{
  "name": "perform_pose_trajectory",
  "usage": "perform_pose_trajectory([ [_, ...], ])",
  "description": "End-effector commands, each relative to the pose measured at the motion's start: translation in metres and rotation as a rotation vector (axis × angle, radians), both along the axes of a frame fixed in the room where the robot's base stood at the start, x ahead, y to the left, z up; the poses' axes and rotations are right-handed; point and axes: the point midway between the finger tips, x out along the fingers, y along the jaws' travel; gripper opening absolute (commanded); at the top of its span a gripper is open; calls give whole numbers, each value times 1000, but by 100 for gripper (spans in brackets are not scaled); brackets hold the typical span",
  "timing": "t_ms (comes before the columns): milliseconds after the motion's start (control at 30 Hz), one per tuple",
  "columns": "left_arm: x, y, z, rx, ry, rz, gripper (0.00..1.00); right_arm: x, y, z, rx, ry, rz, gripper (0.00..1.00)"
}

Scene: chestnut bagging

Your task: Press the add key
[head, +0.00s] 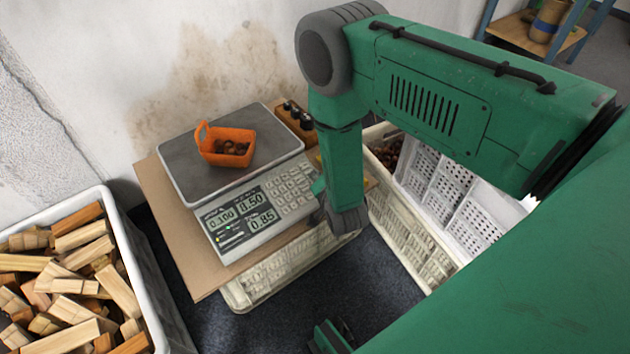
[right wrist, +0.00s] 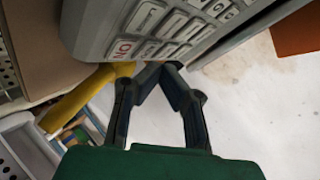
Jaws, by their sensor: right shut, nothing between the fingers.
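A grey weighing scale (head: 245,222) has a lit display (head: 237,218) reading 0.100, 11.50 and 0.85. Its keypad (head: 288,190) of light keys is at the right of the display. The keypad also shows close up in the right wrist view (right wrist: 165,28), one key with red letters. I cannot pick out the add key by its label. My right gripper (right wrist: 160,68) is shut and empty, its fingertips close to the keypad's edge; I cannot tell whether they touch. In the head view my arm mostly hides it beside the keypad.
An orange basket (head: 228,134) with chestnuts sits on the scale's platform (head: 185,170). The scale stands on a brown board (head: 180,240) over a pale crate (head: 285,275). A bin of wood blocks (head: 125,225) is at left. White perforated crates (head: 445,190) stand at right.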

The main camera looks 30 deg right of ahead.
Motion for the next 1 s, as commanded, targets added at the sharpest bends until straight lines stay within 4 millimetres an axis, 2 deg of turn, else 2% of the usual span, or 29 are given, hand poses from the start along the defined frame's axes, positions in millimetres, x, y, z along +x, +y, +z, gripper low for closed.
perform_pose_trajectory([
  [133,0,0,-3,0,0,0,30,1,0,-6,-1,0,-1,0],
  [1000,0,0,-4,0,0,0,30,3,0,-11,1,0,0,0],
])
